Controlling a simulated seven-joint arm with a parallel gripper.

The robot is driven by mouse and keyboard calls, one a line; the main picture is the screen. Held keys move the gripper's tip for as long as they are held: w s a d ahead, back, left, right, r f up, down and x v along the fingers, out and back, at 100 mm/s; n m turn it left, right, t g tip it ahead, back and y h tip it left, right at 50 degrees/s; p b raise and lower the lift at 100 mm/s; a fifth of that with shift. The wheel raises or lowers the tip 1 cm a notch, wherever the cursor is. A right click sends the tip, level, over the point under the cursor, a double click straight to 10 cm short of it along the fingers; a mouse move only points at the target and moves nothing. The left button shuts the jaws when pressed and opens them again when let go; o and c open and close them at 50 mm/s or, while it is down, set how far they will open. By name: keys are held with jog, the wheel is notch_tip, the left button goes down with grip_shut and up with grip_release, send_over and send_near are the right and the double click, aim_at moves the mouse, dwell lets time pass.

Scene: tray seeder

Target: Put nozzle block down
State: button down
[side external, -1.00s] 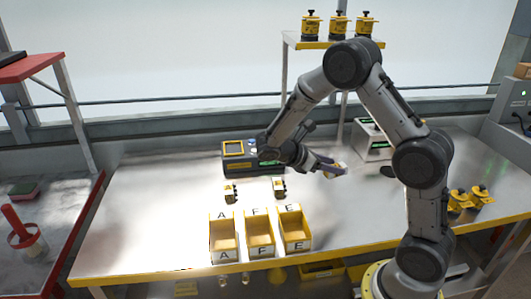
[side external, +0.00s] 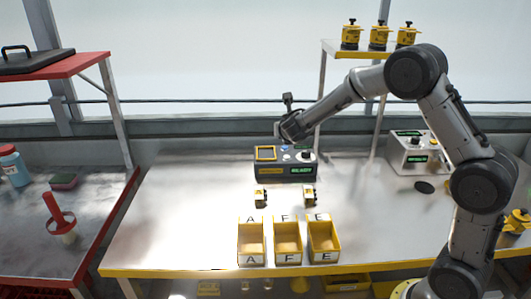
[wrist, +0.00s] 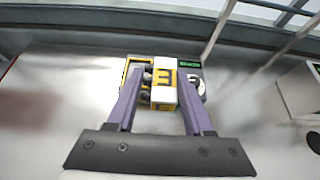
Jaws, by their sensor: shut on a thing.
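My gripper (wrist: 163,78) is shut on the nozzle block (wrist: 163,94), a yellow and white block with a dark letter E, between its two purple fingers in the wrist view. Beyond it lies the dark tester with a yellow-framed screen (side external: 267,153) and a green display, partly covered by block and fingers in the wrist view. In the side view my wrist is above the tester's back; the fingers and held block are hidden there. Whether the block touches the tester I cannot tell.
Two similar blocks, left (side external: 261,198) and right (side external: 309,195), stand on the steel table (side external: 180,220). Yellow bins marked A (side external: 251,259), F (side external: 288,258) and E (side external: 324,257) stand in front. A grey box (side external: 412,155) is at right. The table's left side is clear.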

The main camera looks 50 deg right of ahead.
jog(key=w+d+f, duration=0.3)
jog(key=w+f, duration=0.1)
jog(key=w, duration=0.4)
send_over(265, 156)
jog(key=f, duration=0.4)
jog(key=shift+s+a+f, duration=0.2)
jog(key=shift+s+f, duration=0.1)
jog(key=shift+s, duration=0.05)
jog(key=shift+w+d+f, duration=0.15)
jog(key=shift+w+f, duration=0.25)
jog(key=shift+f, duration=1.6)
jog(key=shift+f, duration=0.15)
jog(key=shift+c, duration=1.4)
grip_release()
